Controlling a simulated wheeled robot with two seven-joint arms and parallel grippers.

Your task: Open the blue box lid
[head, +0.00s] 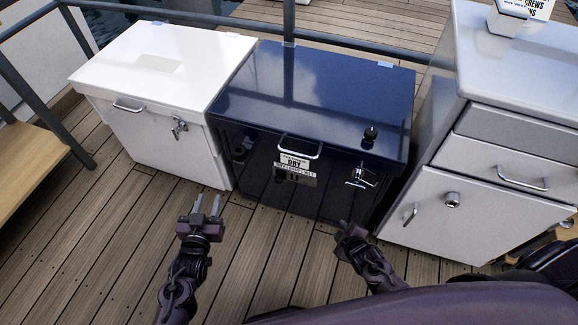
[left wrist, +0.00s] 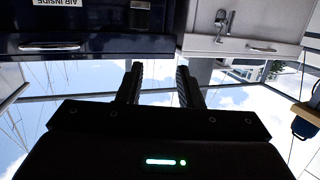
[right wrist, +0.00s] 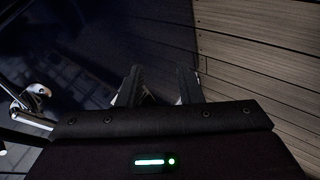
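The blue box (head: 300,100) stands in the middle of the head view, its glossy lid closed. A silver bar handle (head: 300,146) runs along the lid's front edge, above a label reading DRY (head: 295,165). My left gripper (head: 206,206) is open and empty, in front of the white box and left of the blue one. My right gripper (head: 345,228) is low in front of the blue box; the right wrist view shows its fingers (right wrist: 160,85) apart with nothing between them.
A white box (head: 160,65) with its own handle and latch adjoins the blue box on the left. A grey-white cabinet (head: 480,160) with a drawer stands on the right. A railing (head: 340,45) runs behind. A wooden bench (head: 30,160) is at far left. The plank deck (head: 110,230) in front is clear.

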